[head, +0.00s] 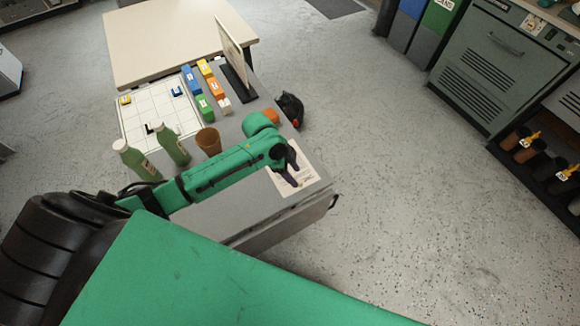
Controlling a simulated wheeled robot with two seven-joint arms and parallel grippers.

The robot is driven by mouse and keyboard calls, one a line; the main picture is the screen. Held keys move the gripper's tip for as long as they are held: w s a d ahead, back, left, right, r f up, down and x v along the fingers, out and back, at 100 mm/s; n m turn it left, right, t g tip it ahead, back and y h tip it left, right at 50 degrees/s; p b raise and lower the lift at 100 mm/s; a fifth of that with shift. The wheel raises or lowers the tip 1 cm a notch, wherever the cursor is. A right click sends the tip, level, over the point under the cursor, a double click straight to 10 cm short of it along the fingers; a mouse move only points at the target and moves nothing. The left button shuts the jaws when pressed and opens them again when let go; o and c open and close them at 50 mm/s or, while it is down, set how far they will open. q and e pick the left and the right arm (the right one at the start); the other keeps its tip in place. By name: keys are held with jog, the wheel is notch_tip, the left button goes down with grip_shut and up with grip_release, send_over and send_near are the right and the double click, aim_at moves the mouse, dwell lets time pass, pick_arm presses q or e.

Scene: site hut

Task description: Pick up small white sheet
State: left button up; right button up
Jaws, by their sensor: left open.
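A small white sheet (309,174) with some faint print lies flat near the right front corner of the grey table (232,213). My left gripper (291,174) is over the sheet, with its dark fingers apart and nothing seen between them. The gripper and wrist hide part of the sheet. I cannot tell whether the fingertips touch it. My right gripper is not in the picture.
Two green bottles (136,160) and a brown cup (209,141) stand left of my forearm. Behind are a white grid board (150,111), coloured blocks (206,84) and an upright panel (231,56). A dark object (290,107) sits at the right edge. Floor right of the table is clear.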

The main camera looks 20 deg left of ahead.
aim_at(300, 182)
pick_arm(q)
jog(key=x, duration=0.4)
jog(key=shift+w+f, duration=0.1)
jog(key=shift+f, duration=0.1)
grip_shut()
